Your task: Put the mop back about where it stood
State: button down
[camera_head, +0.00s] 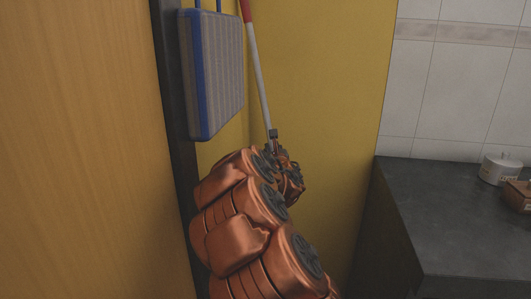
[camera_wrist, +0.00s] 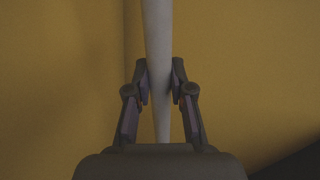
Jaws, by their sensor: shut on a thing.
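The mop shows as a long thin pole (camera_head: 260,82) with a red upper section and a white lower section, leaning slightly to the left at its top. My gripper (camera_head: 272,140) is at the lower visible part of the pole, in front of the yellow wall. In the wrist view the pole (camera_wrist: 158,45) runs nearly upright between the two fingers of my gripper (camera_wrist: 160,78), which are shut on it. The mop's lower end is hidden behind my copper-coloured arm in the head view and by the gripper body in the wrist view.
A grey and blue padded board (camera_head: 215,75) hangs close to the left of the pole, beside a dark upright edge and a wooden panel (camera_head: 80,150). A dark counter (camera_head: 440,215) on the right holds a white cup-like container (camera_head: 498,170) and a brown box (camera_head: 519,195).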

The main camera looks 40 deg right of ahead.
jog(key=c, duration=1)
grip_release()
jog(key=shift+a+r, duration=0.1)
jog(key=shift+b+v, duration=3.05)
jog(key=shift+v, duration=2.9)
